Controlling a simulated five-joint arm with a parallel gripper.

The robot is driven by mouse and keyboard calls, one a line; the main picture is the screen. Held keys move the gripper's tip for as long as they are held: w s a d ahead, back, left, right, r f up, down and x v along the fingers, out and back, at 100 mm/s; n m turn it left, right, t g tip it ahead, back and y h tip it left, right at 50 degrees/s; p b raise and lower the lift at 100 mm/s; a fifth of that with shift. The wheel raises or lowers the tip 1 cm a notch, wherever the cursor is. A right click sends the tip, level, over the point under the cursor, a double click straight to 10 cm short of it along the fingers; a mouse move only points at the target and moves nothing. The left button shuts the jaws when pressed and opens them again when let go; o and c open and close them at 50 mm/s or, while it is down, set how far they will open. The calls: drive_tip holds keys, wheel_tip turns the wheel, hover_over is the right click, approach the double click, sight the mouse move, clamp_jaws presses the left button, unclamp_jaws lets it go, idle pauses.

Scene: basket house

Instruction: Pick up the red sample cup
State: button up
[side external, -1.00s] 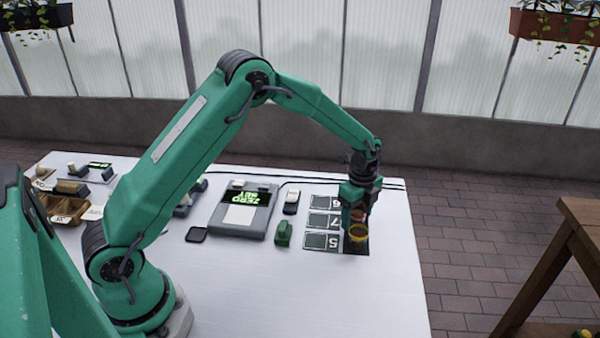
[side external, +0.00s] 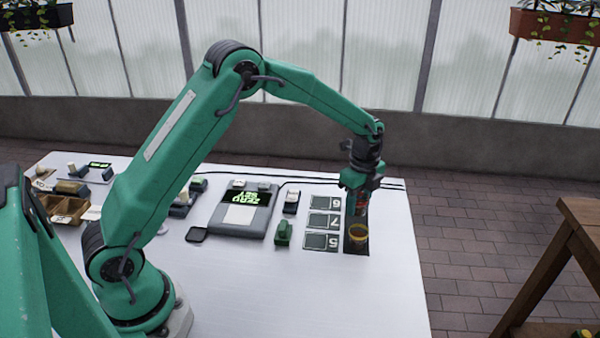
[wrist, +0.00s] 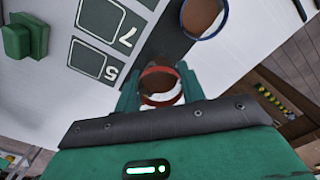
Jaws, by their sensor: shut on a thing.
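My gripper (side external: 361,199) is at the far right of the table, over the dark strip (side external: 356,248) beside the number cards. It is shut on the red sample cup (side external: 362,190), which is mostly hidden by the fingers in the side view. In the wrist view the red rim of the cup (wrist: 160,72) shows between my green fingertips (wrist: 158,88), with brown contents inside. The cup appears held above the strip.
A blue-rimmed cup (wrist: 204,17) shows in the wrist view. Number cards (side external: 323,221) lie left of the strip. The table's front right is clear.

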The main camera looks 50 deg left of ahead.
drive_tip(key=s+d+r, duration=0.6)
drive_tip(key=d+r, duration=0.1)
drive_tip(key=d, duration=0.2)
drive_tip(key=shift+s+d, duration=0.3)
drive_tip(key=shift+d, duration=0.05)
drive_tip(key=n, duration=0.6)
hover_over(240, 215)
drive_tip(key=shift+a+f, duration=0.1)
drive_tip(key=shift+f, duration=0.15)
drive_tip(key=shift+f, duration=0.3)
drive_tip(key=shift+f, duration=3.2)
drive_tip(key=shift+f, duration=0.25)
